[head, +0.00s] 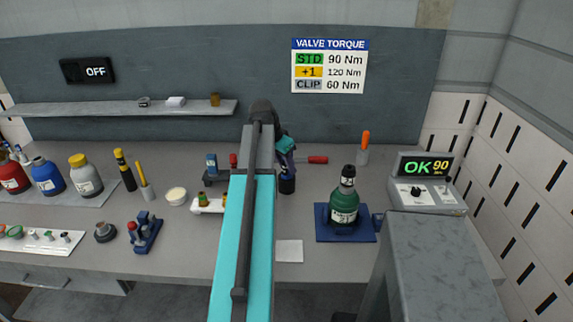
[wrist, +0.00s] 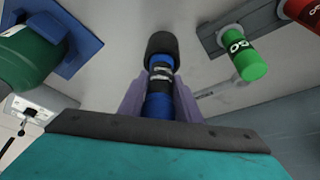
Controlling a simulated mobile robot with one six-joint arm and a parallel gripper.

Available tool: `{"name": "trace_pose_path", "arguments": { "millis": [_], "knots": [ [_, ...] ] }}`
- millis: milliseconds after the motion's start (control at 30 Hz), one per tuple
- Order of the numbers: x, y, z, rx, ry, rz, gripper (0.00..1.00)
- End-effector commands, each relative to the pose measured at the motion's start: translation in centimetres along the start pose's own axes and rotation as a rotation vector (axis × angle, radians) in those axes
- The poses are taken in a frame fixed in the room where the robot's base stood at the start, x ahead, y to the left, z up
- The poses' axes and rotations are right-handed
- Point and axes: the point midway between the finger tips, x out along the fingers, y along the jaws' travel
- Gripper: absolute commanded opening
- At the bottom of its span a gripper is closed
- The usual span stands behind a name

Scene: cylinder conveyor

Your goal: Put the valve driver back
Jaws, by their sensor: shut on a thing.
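My gripper (wrist: 160,100) is shut on a blue and black tool, likely the valve driver (wrist: 160,105), with a silver band. In the wrist view the purple fingers stand on either side of its blue body. The tool's far end meets a black round piece (wrist: 161,42); I cannot tell whether it sits in this piece or the piece is part of it. In the head view my gripper (head: 285,157) is just above the black cylinder (head: 287,184) near the table middle. My arm hides part of the table there.
A green cylinder (head: 344,208) stands on a blue pad (head: 324,234) to the right. A red-handled tool (head: 316,160) lies behind. A white block (head: 209,205) with small parts is left of my arm. A white card (head: 289,251) lies in front.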

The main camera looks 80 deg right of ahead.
Motion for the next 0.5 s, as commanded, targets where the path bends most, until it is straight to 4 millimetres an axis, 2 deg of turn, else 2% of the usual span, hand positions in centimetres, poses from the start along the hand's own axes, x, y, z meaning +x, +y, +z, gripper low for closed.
{"name": "trace_pose_path", "arguments": {
  "millis": [300,333,433,500],
  "knots": [
    [0.38,-0.02,0.12,0.0,0.002,-0.001,0.0],
    [0.32,-0.03,0.09,0.0,0.002,-0.001,0.36],
    [0.32,-0.02,0.1,0.0,0.002,-0.001,0.53],
    [0.34,-0.02,0.12,0.0,0.002,-0.001,0.53]
  ]
}}
